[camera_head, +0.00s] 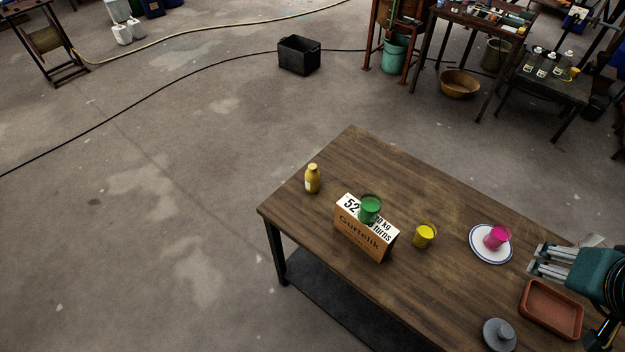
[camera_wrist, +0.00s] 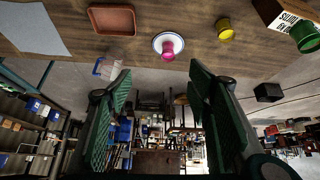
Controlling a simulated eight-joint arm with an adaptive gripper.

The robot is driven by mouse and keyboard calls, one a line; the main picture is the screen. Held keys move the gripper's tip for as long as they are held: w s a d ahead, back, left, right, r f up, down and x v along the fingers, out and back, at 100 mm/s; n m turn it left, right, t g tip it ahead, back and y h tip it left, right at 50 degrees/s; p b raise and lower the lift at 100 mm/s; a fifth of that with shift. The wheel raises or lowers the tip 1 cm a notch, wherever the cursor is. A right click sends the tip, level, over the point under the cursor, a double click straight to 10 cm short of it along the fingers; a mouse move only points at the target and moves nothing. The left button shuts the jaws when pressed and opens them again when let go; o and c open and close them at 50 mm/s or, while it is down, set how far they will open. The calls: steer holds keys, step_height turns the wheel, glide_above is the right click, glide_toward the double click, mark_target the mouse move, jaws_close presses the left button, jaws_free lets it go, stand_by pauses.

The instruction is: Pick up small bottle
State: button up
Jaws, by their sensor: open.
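The small bottle (camera_head: 313,180) is yellow with a pale label and stands upright near the left end of the wooden table (camera_head: 345,150) in the head view. I cannot make it out in the wrist view. My gripper (camera_head: 537,260) is at the right end of the table, beside the plate, far from the bottle. In the wrist view my gripper (camera_wrist: 160,85) has its two green-padded fingers spread apart with nothing between them.
A box (camera_head: 362,238) carries a green cup (camera_head: 370,209) to the bottle's right. Further right are a yellow cup (camera_head: 424,236), a magenta cup (camera_head: 496,237) on a white plate (camera_head: 478,252), a reddish-brown tray (camera_head: 523,305) and a grey lidded thing (camera_head: 499,335). Bare tabletop lies behind the box.

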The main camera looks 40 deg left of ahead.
mark_target(311, 166)
steer(key=w+a+f+n+g, duration=0.1)
steer(key=w+a+n, duration=0.3)
steer(key=a, duration=0.6)
steer(key=w+a+f+n+g+y, duration=0.1)
steer(key=w+a+n+g, duration=0.1)
steer(key=w+a, duration=0.7)
steer(key=w+a+f+n+g, duration=0.1)
steer(key=w+a+f+n, duration=0.15)
steer(key=a, duration=0.95)
steer(key=s+a+f+n+g, duration=0.1)
steer(key=s+a+f+n, duration=0.1)
steer(key=a+f, duration=0.5)
steer(key=s+a+f+n+h, duration=0.1)
steer(key=a+f, duration=0.6)
steer(key=a, duration=1)
steer(key=s+a+f+n+g, duration=0.1)
steer(key=s+a+f+n, duration=0.2)
steer(key=a+f+n, duration=0.2)
steer(key=shift+s+a+f+n+g, duration=0.1)
steer(key=shift+a+f, duration=0.45)
steer(key=shift+a, duration=0.65)
steer(key=shift+s+a+f+n+g, duration=0.15)
steer(key=shift+a+f, duration=0.35)
steer(key=shift+a, duration=0.65)
steer(key=shift+s+a+f+n+g, duration=0.1)
steer(key=shift+a+f, duration=0.45)
steer(key=shift+a, duration=0.65)
steer(key=shift+s+a+f, duration=0.25)
steer(key=shift+a+f, duration=0.1)
steer(key=shift+f, duration=0.05)
